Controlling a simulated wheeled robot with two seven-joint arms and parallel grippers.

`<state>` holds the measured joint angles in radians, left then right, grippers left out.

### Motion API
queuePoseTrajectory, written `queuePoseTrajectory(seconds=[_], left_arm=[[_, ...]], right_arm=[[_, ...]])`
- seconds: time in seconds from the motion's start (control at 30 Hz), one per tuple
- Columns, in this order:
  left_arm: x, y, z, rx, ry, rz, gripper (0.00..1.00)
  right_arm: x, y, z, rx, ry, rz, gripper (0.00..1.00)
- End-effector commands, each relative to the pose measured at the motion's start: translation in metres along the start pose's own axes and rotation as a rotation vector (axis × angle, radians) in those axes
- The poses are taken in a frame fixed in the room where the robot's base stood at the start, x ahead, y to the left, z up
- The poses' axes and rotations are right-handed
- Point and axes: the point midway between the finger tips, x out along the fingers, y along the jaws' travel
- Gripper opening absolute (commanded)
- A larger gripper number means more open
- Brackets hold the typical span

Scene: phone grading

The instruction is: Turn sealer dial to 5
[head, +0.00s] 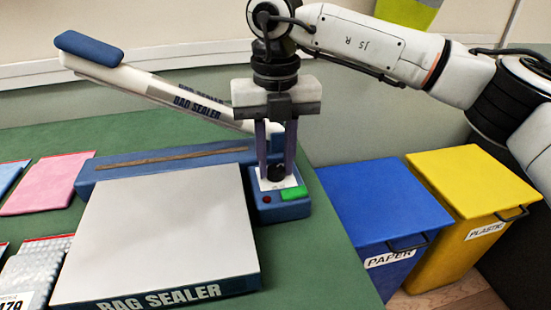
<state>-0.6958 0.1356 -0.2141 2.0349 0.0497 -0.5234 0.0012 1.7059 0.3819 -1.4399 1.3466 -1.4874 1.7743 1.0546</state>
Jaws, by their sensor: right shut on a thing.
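The bag sealer (160,225) stands on the green table, with a white top plate and a blue base. Its white lever arm (165,90) with a blue handle is raised and tilted up to the left. The black dial (277,173) sits on the sealer's control panel at the right end, above a green button and a red light. My right gripper (277,165) points straight down over the panel, its fingers shut on the dial. The dial's pointer and numbers are too small and covered to read. My left gripper is not in view.
A blue paper bin (375,210) and a yellow plastic bin (470,185) stand to the right of the table. A pink pouch (47,184), a blue pouch (10,175) and bubble-wrap bags (38,270) lie left of the sealer. The table's right strip is clear.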

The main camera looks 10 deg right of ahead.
Motion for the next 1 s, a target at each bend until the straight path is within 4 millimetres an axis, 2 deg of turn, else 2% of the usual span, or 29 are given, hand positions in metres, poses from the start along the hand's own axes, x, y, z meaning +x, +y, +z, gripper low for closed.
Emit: queuePoseTrajectory(seconds=[0.5,0.53,0.63,1.0], left_arm=[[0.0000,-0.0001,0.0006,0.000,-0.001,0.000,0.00],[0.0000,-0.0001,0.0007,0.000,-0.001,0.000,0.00],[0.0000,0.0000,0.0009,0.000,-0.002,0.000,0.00],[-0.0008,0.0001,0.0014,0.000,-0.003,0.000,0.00]], right_arm=[[0.0011,-0.0001,-0.0007,0.018,0.003,-0.002,0.04],[0.0011,-0.0001,-0.0007,0.018,0.003,-0.002,0.30],[0.0009,0.0000,-0.0006,0.018,0.003,-0.001,0.45],[-0.0057,0.0003,0.0001,0.018,-0.001,0.000,0.45]])
